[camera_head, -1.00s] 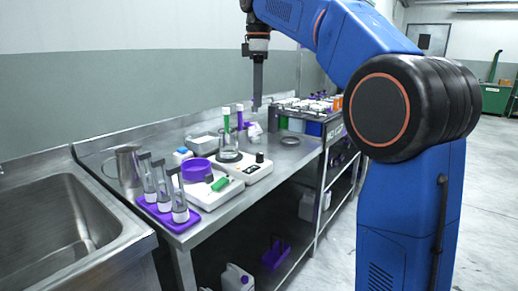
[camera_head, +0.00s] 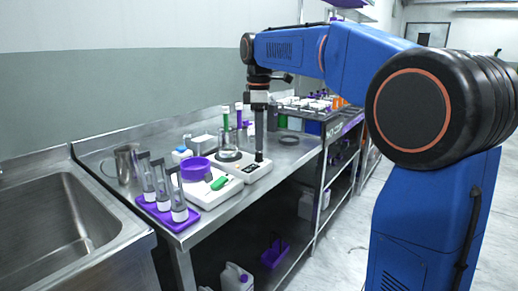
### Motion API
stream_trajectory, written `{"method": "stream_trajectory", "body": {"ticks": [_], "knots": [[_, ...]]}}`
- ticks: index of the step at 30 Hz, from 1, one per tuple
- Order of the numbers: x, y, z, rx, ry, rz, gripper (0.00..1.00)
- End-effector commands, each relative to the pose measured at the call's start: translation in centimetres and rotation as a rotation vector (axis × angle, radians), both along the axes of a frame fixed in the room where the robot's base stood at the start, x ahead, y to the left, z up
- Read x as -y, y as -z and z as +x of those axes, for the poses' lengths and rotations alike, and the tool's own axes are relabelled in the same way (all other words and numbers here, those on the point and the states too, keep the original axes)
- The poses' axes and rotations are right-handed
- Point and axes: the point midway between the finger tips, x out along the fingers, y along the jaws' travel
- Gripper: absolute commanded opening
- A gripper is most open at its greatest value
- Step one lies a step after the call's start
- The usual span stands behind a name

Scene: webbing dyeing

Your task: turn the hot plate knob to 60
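The white hot plate (camera_head: 256,172) stands on the steel bench, with a glass beaker (camera_head: 228,153) on its top. Its black knob, on the right end of the unit, is covered by my gripper. My gripper (camera_head: 259,158) points straight down, with its tip at the knob's place. I cannot tell whether the fingers touch or grip the knob. The knob's setting and the dial numbers are too small or hidden to read.
Left of the hot plate are a white balance (camera_head: 208,192) with a purple bowl (camera_head: 195,168), a purple rack (camera_head: 170,217) of several tubes and a metal jug (camera_head: 127,164). Green and purple tubes stand behind the hot plate. A sink (camera_head: 65,225) is at the far left.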

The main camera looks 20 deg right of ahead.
Motion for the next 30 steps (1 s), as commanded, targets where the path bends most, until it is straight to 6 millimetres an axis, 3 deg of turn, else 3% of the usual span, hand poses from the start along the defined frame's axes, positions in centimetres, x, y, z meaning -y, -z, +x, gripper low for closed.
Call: {"method": "stream_trajectory", "body": {"ticks": [3, 9, 20, 25, 30], "knots": [[0.0, 1.7, -0.1, -0.002, 0.0, 0.0, 0.38], [0.0, 3.4, 0.0, 0.0, 0.0, 0.0, 0.38], [0.0, 3.7, 0.0, 0.0, 0.0, 0.0, 0.38], [0.0, 3.7, 0.0, 0.0, 0.0, 0.0, 0.0], [0.0, 3.7, 0.0, 0.0, 0.001, 0.0, 0.0]]}}
